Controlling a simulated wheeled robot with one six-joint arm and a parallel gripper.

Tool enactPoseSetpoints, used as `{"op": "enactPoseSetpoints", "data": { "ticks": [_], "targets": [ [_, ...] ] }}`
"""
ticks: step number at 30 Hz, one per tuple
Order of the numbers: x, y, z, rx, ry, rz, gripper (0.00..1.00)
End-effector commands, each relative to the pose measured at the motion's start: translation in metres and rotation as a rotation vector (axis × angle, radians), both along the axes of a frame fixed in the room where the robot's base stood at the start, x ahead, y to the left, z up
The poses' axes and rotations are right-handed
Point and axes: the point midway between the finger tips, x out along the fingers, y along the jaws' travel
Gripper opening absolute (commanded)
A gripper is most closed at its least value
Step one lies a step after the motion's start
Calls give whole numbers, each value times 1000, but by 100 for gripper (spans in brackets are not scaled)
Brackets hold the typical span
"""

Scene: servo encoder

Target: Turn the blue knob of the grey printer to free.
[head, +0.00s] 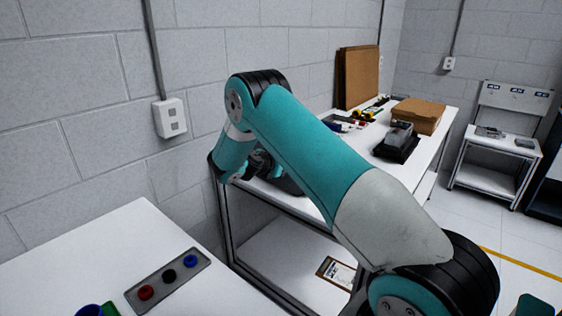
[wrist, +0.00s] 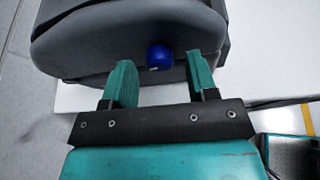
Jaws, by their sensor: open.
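The grey printer (wrist: 100,35) fills the upper left and middle of the wrist view, dark and rounded. Its blue knob (wrist: 159,57) sticks out from its lower edge. My gripper (wrist: 160,64) is open, with one teal finger on each side of the knob. Gaps show between the knob and both fingers, and nothing is gripped. I cannot tell the knob's setting. In the head view my arm bends down over the work table, and the printer cannot be made out clearly behind it.
A panel (head: 168,280) with red, black and blue round parts lies on the near white table (head: 120,240). On the far table stand a cardboard box (head: 419,115) and a dark device (head: 397,143). A clipboard (head: 338,272) lies on the lower shelf. The wall is close behind my arm.

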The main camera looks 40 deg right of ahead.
Motion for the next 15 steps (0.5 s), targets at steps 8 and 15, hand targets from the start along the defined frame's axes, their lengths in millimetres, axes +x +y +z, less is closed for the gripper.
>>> {"op": "enactPoseSetpoints", "data": {
  "ticks": [8,15],
  "targets": [
    [0,0,0,0,0,0,41],
    [0,0,0,0,0,0,4]
  ]
}}
